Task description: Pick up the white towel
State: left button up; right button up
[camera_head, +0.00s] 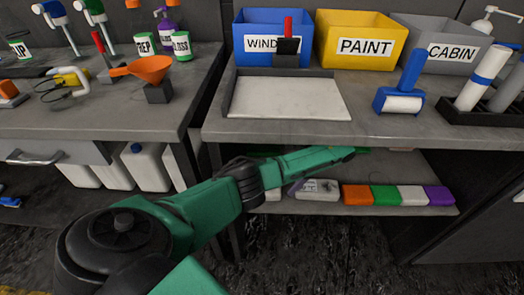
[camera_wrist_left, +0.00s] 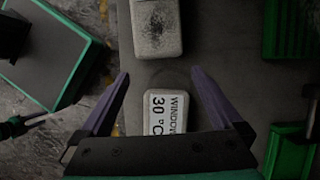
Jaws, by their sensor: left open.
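The white towel (camera_head: 411,195) lies folded on the lower shelf, between a green towel (camera_head: 386,195) and a purple towel (camera_head: 439,196). My left arm comes in from the left and reaches over the lower shelf, left of the towels. In the wrist view my left gripper (camera_wrist_left: 160,73) is open, with its purple fingers apart and nothing held. A white block labelled "WINDOW 30 °C" (camera_wrist_left: 168,112) shows between and below the fingers. I cannot make out the white towel in the wrist view. My right gripper is not in view.
An orange towel (camera_head: 356,194) lies left of the green one. A white block with a dark patch (camera_wrist_left: 157,27) lies beyond the fingertips. The worktop (camera_head: 340,135) overhangs the shelf (camera_head: 330,209). Green containers (camera_wrist_left: 288,25) stand at the right in the wrist view.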

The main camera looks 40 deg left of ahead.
pick_arm(q)
jog(key=s+a, duration=0.3)
jog(key=s+a+p, duration=0.1)
jog(key=s+a, duration=0.2)
jog(key=a, duration=0.1)
jog(key=shift+p, duration=0.3)
jog(key=b+x, duration=0.1)
jog(key=x, duration=0.4)
jog(key=shift+w+f, duration=0.1)
jog(key=c, duration=1.2)
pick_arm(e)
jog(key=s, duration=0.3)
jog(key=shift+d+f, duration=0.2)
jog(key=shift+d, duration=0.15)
